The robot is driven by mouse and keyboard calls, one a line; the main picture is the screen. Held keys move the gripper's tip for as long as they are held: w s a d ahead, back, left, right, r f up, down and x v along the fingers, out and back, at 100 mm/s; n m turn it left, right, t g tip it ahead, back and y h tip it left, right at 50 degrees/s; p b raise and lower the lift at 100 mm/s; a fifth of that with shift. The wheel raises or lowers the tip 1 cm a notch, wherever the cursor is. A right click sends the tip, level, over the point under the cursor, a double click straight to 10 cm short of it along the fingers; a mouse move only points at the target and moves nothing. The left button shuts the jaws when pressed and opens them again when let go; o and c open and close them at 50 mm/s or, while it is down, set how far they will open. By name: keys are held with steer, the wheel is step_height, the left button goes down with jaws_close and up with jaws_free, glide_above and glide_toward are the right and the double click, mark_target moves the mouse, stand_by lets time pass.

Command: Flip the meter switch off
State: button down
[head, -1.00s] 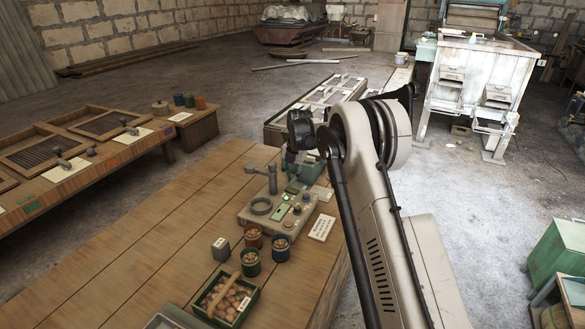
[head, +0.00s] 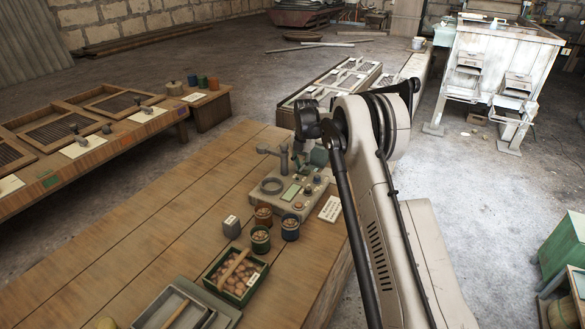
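The meter (head: 264,200) is a pale grey box on the wooden table, with a ring, an upright post, a small greenish display (head: 291,192) and knobs on top. My gripper (head: 311,150) is at the far end of my arm, over or just behind the meter's back right part. Its fingers are small and dark and partly hidden by my arm, so I cannot tell if they are open or touching the meter. I cannot make out the switch or its position. No bright green light shows on the meter.
A white card (head: 330,209) lies right of the meter. Several jars of brown items, a small grey block (head: 231,226) and a green crate (head: 236,276) stand in front. A grey tray (head: 185,308) is nearer. The table's left part is clear.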

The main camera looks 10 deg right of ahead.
steer(key=shift+d, duration=0.1)
steer(key=shift+s+d+r, duration=0.25)
steer(key=shift+s+d, duration=0.3)
steer(key=shift+d, duration=0.05)
stand_by(0.3)
step_height(320, 180, up, 14)
steer(key=w+a, duration=0.1)
steer(key=shift+w+a+p, duration=0.15)
steer(key=shift+a+p, duration=0.1)
steer(key=shift+p, duration=0.15)
